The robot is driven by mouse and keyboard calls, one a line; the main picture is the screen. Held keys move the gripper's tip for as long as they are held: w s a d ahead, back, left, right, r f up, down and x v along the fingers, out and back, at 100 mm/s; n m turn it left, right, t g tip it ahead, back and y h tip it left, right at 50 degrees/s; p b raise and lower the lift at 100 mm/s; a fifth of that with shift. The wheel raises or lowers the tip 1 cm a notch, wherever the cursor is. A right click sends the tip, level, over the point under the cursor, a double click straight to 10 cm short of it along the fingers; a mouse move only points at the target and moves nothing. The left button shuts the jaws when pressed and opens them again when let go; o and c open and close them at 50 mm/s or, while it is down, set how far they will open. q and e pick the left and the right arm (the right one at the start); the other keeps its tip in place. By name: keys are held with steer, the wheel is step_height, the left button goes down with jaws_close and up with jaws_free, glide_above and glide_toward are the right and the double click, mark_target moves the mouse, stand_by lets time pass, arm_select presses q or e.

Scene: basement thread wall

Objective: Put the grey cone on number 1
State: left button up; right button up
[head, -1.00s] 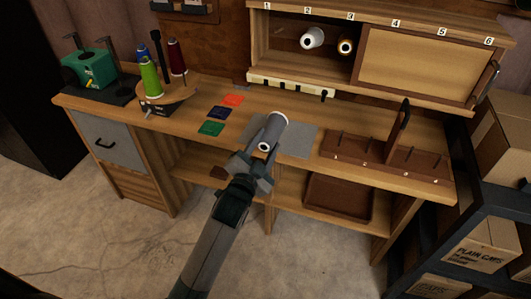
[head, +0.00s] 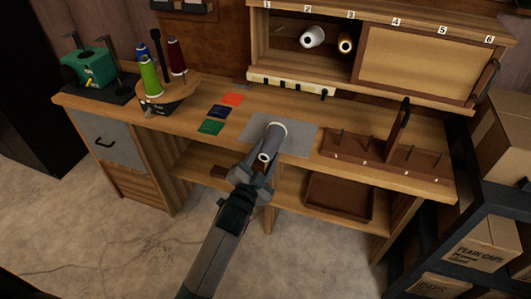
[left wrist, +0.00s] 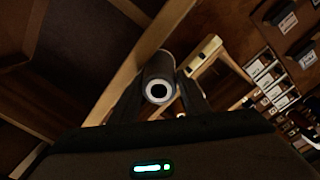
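The grey cone (head: 271,143) is held tilted in my left gripper (head: 252,172), above the front of the bench. In the left wrist view the cone (left wrist: 158,78) points away between the two fingers, its hollow end facing the camera. Number 1 (head: 267,5) is a label at the left end of the upper rack's top edge. A thin bare peg (head: 279,31) shows in the open bay below it. My left gripper is well below and in front of that bay. My right gripper is not in view.
A sliding panel (head: 413,66) covers the right bays. A wooden peg stand (head: 386,157) stands right, a spool carousel (head: 170,92) left.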

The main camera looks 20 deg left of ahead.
arm_select(q)
steer(key=o, duration=0.3)
steer(key=shift+s+r, duration=0.1)
steer(key=shift+r, duration=0.4)
steer(key=s, duration=1.1)
steer(key=shift+s+a+b, duration=0.25)
steer(key=shift+s+b, duration=0.15)
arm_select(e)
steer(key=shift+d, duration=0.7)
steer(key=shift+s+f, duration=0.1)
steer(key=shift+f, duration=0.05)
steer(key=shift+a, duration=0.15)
